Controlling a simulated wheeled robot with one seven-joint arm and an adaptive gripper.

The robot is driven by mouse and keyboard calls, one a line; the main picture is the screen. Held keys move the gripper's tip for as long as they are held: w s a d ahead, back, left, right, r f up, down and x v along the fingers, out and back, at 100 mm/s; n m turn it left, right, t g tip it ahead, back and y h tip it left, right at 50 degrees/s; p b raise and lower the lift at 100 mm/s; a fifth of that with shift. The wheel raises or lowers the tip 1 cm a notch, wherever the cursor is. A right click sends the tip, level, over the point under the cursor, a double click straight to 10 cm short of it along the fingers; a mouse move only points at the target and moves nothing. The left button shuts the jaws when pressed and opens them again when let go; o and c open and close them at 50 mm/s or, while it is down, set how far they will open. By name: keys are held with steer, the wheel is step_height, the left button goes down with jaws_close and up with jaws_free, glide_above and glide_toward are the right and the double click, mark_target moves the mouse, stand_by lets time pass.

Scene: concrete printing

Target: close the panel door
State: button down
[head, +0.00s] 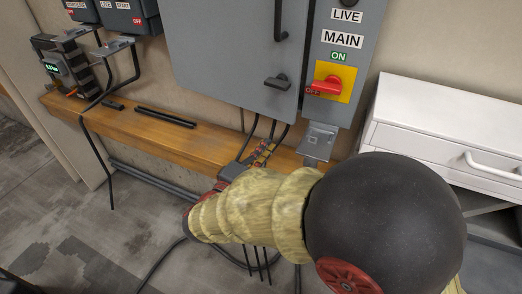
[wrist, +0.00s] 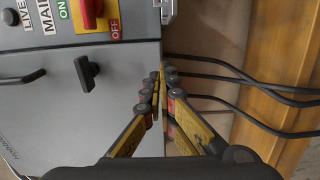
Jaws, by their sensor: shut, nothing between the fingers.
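The grey panel door (head: 225,60) is on the wall cabinet at the upper middle of the head view. Its black handle (head: 277,82) is near the lower right corner of the door. In the wrist view the door (wrist: 80,125) fills the left side, with the handle (wrist: 86,72) in front of it. The door looks about flush with the strip beside it; I cannot tell whether it is fully shut. My gripper (head: 263,150) is below the door's bottom edge, among the hanging cables. In the wrist view my gripper (wrist: 162,82) is shut and empty, beside the door's edge.
A red switch on a yellow plate (head: 348,80) sits on the MAIN strip right of the door. Black cables (wrist: 235,75) run from the cabinet past my fingers. A wooden beam (head: 190,135) lies below. A white drawer unit (head: 440,125) stands at right.

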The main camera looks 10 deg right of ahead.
mark_target(285, 121)
steer(key=x, duration=0.9)
steer(key=shift+d, duration=0.2)
steer(key=shift+w, duration=0.15)
steer(key=b+x, duration=0.4)
steer(key=x, duration=0.2)
steer(key=shift+f+b, duration=0.15)
steer(key=shift+b, duration=0.15)
steer(key=shift+r, duration=0.45)
steer(key=shift+d, duration=0.1)
